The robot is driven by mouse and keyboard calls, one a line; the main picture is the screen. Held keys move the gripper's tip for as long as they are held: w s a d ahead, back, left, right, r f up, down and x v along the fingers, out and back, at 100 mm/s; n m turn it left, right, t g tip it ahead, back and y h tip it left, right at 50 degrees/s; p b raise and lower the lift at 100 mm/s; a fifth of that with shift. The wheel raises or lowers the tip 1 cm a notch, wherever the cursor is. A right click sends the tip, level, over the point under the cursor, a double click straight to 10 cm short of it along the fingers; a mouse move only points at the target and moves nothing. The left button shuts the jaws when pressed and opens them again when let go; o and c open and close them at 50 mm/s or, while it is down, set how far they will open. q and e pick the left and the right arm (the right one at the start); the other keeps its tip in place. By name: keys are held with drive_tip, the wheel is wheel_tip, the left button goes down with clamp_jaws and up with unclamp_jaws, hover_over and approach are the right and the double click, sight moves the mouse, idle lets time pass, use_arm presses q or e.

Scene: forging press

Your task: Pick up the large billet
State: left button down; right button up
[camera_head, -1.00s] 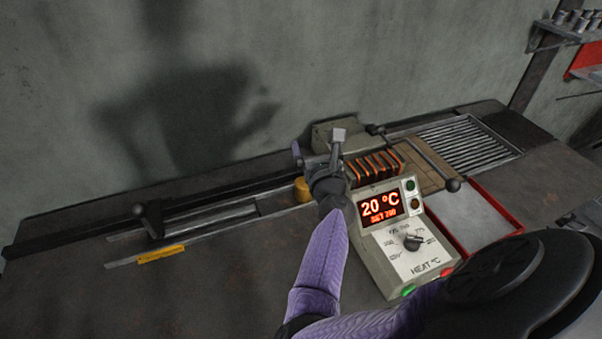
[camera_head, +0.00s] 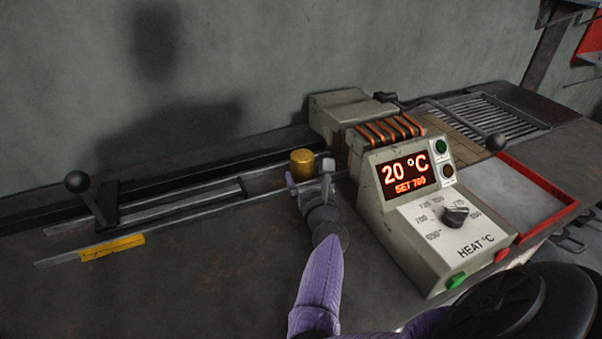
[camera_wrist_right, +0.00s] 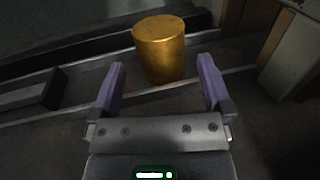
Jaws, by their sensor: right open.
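The billet is a short brass-coloured cylinder (camera_head: 301,164) standing upright by the rails, left of the heater. It also shows in the right wrist view (camera_wrist_right: 160,48), just beyond the fingertips and between their lines. My right gripper (camera_head: 310,181) is in front of the billet in the head view. Its two purple-padded fingers (camera_wrist_right: 161,78) are apart with nothing between them. I cannot tell from the frames whether a fingertip touches the billet. My left gripper is not in view.
A heater box with a coil (camera_head: 390,131) and a control panel (camera_head: 430,205) reading 20 °C, set 700, stands right of the gripper. A lever with a black knob (camera_head: 77,182) is at left on the rails. A red-rimmed tray (camera_head: 545,184) is at right. The table at front left is clear.

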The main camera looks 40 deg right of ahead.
sight(305, 168)
drive_tip(key=b+x, duration=0.1)
drive_tip(key=x, duration=0.3)
drive_tip(key=shift+w+d, duration=0.2)
drive_tip(key=shift+w, duration=0.1)
clamp_jaws()
drive_tip(key=shift+r, duration=0.1)
